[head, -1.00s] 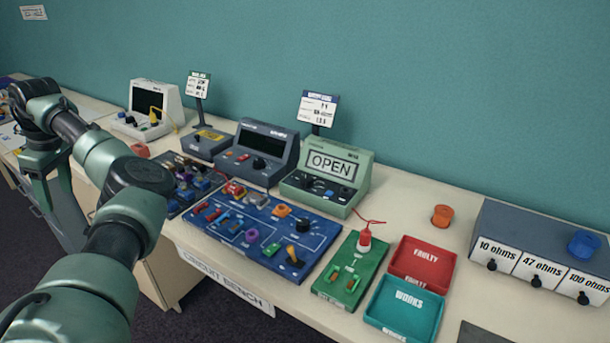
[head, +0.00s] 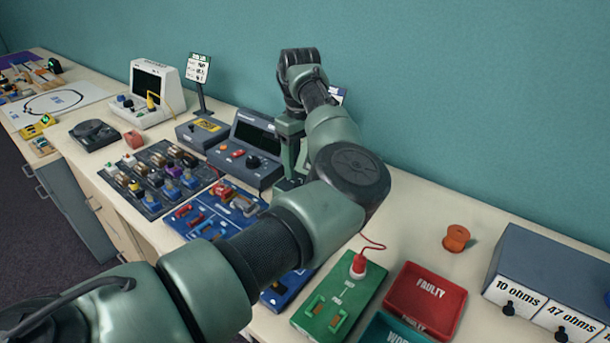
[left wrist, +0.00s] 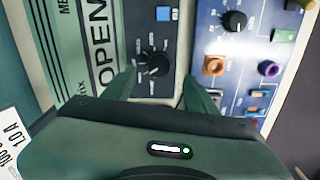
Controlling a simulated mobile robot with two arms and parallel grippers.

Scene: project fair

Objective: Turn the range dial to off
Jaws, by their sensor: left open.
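The range dial (left wrist: 154,64) is a black knob with a pointer on the panel of the pale green meter (left wrist: 72,40), whose display reads "OPEN". My left gripper (left wrist: 160,82) is open, and its two fingers point toward the dial, one on either side of it in the left wrist view. I cannot tell whether they touch it. In the head view my left gripper (head: 288,172) hangs down over the meter's place, and my arm hides the meter and dial there. My right gripper is not in view.
The blue circuit board (head: 188,222) lies in front, partly behind my arm. A dark instrument with a black knob (head: 262,178) stands just left of my gripper. A green board (head: 352,296), a red "FAULTY" tray (head: 462,296) and an orange spool (head: 456,238) are to the right.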

